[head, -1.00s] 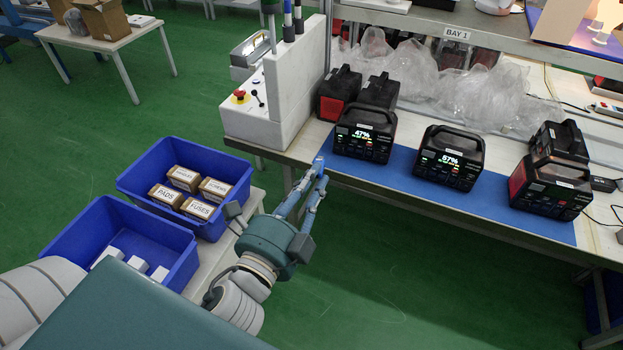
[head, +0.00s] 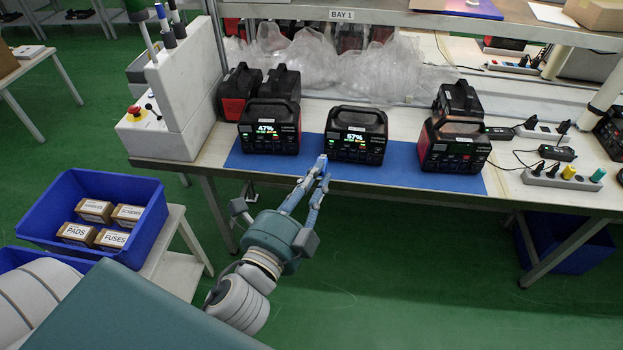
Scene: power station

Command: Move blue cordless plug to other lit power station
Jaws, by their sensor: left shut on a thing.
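My left gripper (head: 322,168) reaches in over the front edge of the blue mat (head: 400,178). It is shut on a small blue thing at its fingertips, which looks like the blue cordless plug (head: 322,160); the fingers hide most of it. One lit power station (head: 270,128) reads 47% and stands to the left on the mat. The other lit power station (head: 356,135), reading 57%, stands just behind and to the right of the fingertips. A third power station (head: 454,145) on the right shows no lit screen. My right gripper is not in view.
Dark power stations stand behind the row. A white control box (head: 170,110) bounds the bench on the left. Power strips (head: 562,178) with cables and coloured plugs lie at the right. A blue bin (head: 95,212) with small boxes stands lower left.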

